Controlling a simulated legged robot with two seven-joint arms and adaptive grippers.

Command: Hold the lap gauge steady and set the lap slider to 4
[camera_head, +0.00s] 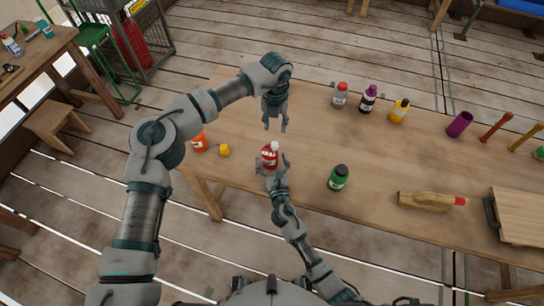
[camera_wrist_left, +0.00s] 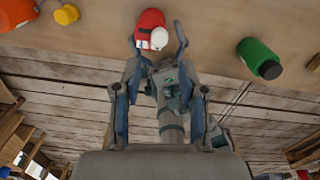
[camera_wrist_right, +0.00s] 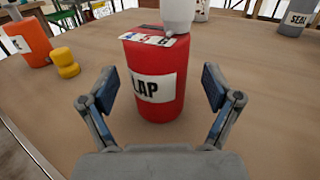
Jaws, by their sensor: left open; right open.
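The lap gauge (camera_head: 270,157) is an upright red cylinder on the table near its front edge. In the right wrist view the gauge (camera_wrist_right: 155,95) shows a white "LAP" label and a numbered strip on top, too small to read surely. A white knob, apparently the lap slider (camera_wrist_right: 179,12), stands at the top; it also shows in the left wrist view (camera_wrist_left: 158,38). My right gripper (camera_head: 272,168) is open at the gauge's near side, fingers spread to either side, apart from it. My left gripper (camera_head: 276,126) is open and empty, pointing down above the table beyond the gauge.
An orange bottle (camera_head: 199,143) and a yellow knobbed piece (camera_head: 224,150) stand left of the gauge. A green bottle (camera_head: 339,178) stands to the right.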

